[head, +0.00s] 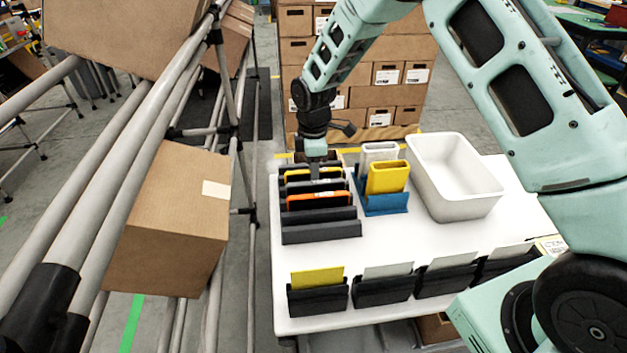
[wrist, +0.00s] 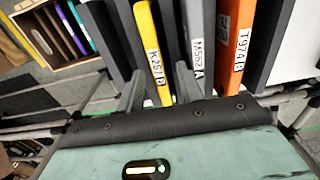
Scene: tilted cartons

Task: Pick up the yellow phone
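The yellow phone (wrist: 147,45), labelled K267B, stands on edge in a dark slotted rack (head: 320,232). In the head view a thin yellow strip of it (head: 298,177) shows, partly hidden by my gripper. My gripper (head: 316,178) points down over the rack. In the wrist view my gripper (wrist: 158,72) is open, with one finger on each side of the yellow phone in the picture. I see gaps beside the phone; whether the fingertips reach down past its top edge I cannot tell.
A grey phone (wrist: 195,40) and an orange phone (wrist: 238,40) stand close beside it in the rack. A blue holder (head: 382,204) with a yellow box (head: 387,177) and a white bin (head: 465,205) stand to the right. A carton (head: 175,220) on a pipe rack is left.

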